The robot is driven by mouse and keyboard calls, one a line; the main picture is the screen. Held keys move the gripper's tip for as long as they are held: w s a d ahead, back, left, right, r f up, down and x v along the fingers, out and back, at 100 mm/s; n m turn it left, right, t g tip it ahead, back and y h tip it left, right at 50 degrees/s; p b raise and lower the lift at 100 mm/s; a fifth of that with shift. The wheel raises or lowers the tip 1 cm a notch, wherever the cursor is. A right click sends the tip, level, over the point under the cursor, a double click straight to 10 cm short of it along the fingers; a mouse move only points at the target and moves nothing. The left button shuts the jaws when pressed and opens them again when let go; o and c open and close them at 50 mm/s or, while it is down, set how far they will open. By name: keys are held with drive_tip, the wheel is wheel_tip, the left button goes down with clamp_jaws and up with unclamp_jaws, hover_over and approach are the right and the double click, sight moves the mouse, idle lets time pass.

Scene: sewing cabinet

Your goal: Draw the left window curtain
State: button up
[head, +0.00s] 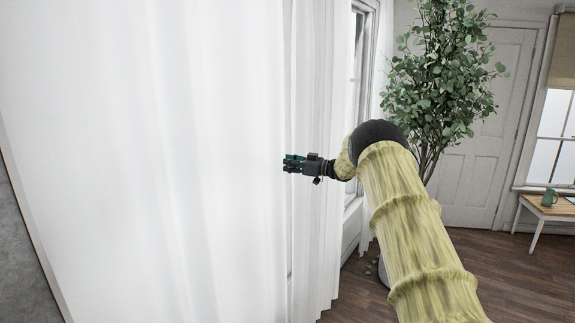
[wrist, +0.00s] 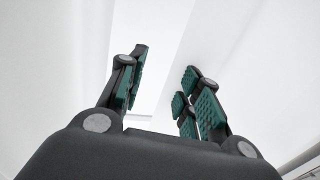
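The left window curtain (head: 150,140) is a white, lightly folded cloth that fills the left half of the head view. Its right part hangs in narrower folds (head: 320,80) beside the window frame (head: 370,20). My gripper (head: 287,163) points left at these folds, about mid-height in the picture. In the wrist view my gripper (wrist: 168,82) has its green-padded fingers apart. White cloth fills the background there, with a brighter strip behind the gap. I cannot tell whether the fingertips touch the cloth or whether any cloth lies between them.
A leafy potted plant (head: 440,75) stands right of the window, close behind my arm. A white door (head: 490,130) is behind it. A small wooden bench (head: 545,208) with a green mug (head: 549,197) stands at the far right. Some dark wood floor (head: 535,285) is clear.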

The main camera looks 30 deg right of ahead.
drive_tip(key=v, duration=1.2)
drive_tip(key=shift+d, duration=0.15)
drive_tip(key=shift+w, duration=0.15)
drive_tip(key=shift+d+f, duration=0.1)
drive_tip(key=shift+d, duration=0.1)
